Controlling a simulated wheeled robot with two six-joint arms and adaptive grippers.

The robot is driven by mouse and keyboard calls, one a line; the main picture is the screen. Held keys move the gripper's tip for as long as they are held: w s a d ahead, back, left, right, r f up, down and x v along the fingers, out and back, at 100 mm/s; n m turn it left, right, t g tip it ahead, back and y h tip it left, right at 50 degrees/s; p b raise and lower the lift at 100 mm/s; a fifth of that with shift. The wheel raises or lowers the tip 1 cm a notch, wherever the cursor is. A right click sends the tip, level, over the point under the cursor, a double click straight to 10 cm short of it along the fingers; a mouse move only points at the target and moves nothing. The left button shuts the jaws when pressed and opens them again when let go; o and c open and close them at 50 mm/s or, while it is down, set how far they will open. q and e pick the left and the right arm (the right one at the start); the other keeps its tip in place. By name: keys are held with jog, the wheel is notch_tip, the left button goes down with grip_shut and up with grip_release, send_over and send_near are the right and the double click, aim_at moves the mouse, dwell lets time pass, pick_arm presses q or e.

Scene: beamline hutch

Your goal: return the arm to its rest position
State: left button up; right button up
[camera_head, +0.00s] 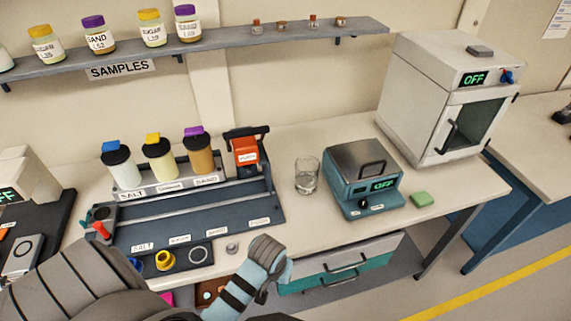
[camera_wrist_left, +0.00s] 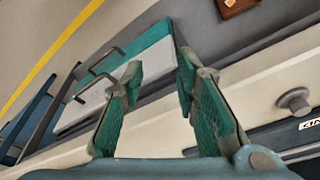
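My left arm (camera_head: 75,285) comes in low from the left in the head view and reaches across the front edge of the bench. A light-blue part of it (camera_head: 262,268) shows in front of the drawer unit. In the left wrist view my left gripper (camera_wrist_left: 160,70) is open. Its two green-padded fingers are apart with nothing between them. In the head view I cannot make out its fingertips. My right gripper is in neither view.
A drawer unit (camera_head: 345,265) hangs under the bench (camera_head: 290,230), close to my left arm. Its handles also show in the left wrist view. A labelled rack (camera_head: 240,213) with several jars, a glass (camera_head: 307,175), a teal device (camera_head: 362,182) and an oven (camera_head: 440,95) stand on the bench.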

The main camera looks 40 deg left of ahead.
pick_arm(q)
jog(key=s+f+m+b, duration=0.1)
jog(key=s+f, duration=0.2)
jog(key=f, duration=0.3)
jog(key=s+a+f+b, duration=0.1)
jog(key=s+f, duration=0.1)
jog(key=f, duration=0.4)
jog(key=s+f+m+b, duration=0.1)
jog(key=s+f, duration=0.2)
jog(key=f, duration=0.3)
jog(key=s+a+f+b, duration=0.1)
jog(key=s+f, duration=0.5)
jog(key=s, duration=0.3)
jog(key=s+a+f+m+g+b, duration=0.1)
jog(key=s+f, duration=0.5)
jog(key=s, duration=0.3)
jog(key=shift+s+a, duration=0.25)
jog(key=shift+s, duration=0.1)
jog(key=shift+f, duration=0.1)
